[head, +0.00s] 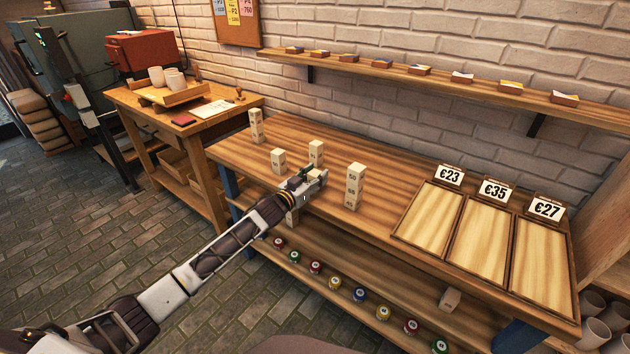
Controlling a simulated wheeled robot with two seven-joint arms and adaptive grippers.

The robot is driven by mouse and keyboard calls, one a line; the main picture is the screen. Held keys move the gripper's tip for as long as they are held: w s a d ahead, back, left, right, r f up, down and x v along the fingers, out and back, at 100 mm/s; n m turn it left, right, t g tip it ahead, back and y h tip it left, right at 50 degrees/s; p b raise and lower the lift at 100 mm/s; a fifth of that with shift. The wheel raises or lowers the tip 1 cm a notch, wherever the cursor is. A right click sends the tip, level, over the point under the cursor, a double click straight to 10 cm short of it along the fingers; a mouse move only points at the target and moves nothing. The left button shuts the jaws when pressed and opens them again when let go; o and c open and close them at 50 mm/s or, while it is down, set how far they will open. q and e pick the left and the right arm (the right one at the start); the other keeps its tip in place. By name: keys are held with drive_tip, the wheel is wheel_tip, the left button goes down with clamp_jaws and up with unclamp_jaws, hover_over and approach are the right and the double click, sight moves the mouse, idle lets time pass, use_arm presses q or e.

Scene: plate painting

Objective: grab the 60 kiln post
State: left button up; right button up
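Several pale kiln posts with small dark numbers stand on the wooden workbench (380,215). A tall post (355,186) stands right of my gripper; its top marking looks like 50. A medium post (316,152) stands just behind the gripper, a short post (278,160) to its left, and another tall post (256,126) at the far left corner. A further pale block (292,217) shows below the gripper, mostly hidden by it. I cannot read which post is the 60. My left gripper (314,181) is over the bench among the posts; its finger opening is unclear. My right gripper is out of view.
Three framed boards with price cards (495,190) fill the bench's right end. A lower shelf holds several small coloured jars (360,295) and a pale block (450,299). A wall shelf (440,82) runs behind. A side table (140,110) stands at left.

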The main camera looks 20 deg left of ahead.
sight(315, 173)
use_arm(q)
drive_tip(key=c, duration=0.7)
drive_tip(key=shift+o, duration=0.2)
drive_tip(key=shift+r, duration=0.15)
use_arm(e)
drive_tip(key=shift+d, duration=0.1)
use_arm(q)
drive_tip(key=shift+r, duration=0.5)
drive_tip(key=shift+r+p, duration=0.95)
drive_tip(key=shift+r, duration=3.45)
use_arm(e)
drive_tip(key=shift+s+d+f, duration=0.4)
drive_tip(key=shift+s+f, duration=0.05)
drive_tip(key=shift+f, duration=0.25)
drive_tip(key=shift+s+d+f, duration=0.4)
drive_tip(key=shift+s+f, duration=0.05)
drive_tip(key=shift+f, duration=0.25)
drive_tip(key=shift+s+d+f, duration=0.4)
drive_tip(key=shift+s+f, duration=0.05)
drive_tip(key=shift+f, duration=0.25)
